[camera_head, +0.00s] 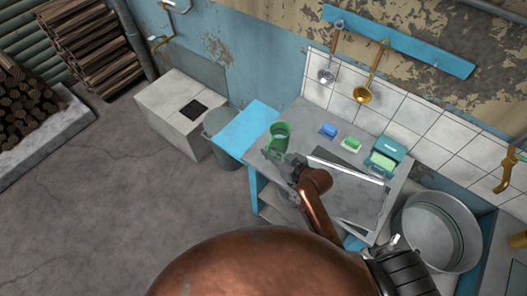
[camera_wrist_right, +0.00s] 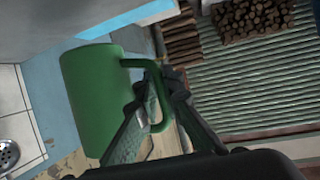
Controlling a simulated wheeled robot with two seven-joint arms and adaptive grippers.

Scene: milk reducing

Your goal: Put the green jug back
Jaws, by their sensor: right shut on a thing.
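The green jug (camera_head: 279,137) is at the left end of the worktop (camera_head: 292,117) in the head view, upright or nearly so. I cannot tell whether it touches the surface. In the right wrist view the jug (camera_wrist_right: 95,100) fills the left side, and its handle (camera_wrist_right: 160,127) lies between the fingers of my right gripper (camera_wrist_right: 163,80). My right gripper (camera_head: 287,162) is shut on the handle, on the near side of the jug in the head view. My left gripper is not in view.
A blue sponge (camera_head: 328,130), a green-and-white block (camera_head: 351,144) and a green box (camera_head: 384,157) stand along the worktop's back. A metal tray (camera_head: 345,190) lies in front. A metal tub (camera_head: 437,230) is at right; ladles (camera_head: 363,95) hang above.

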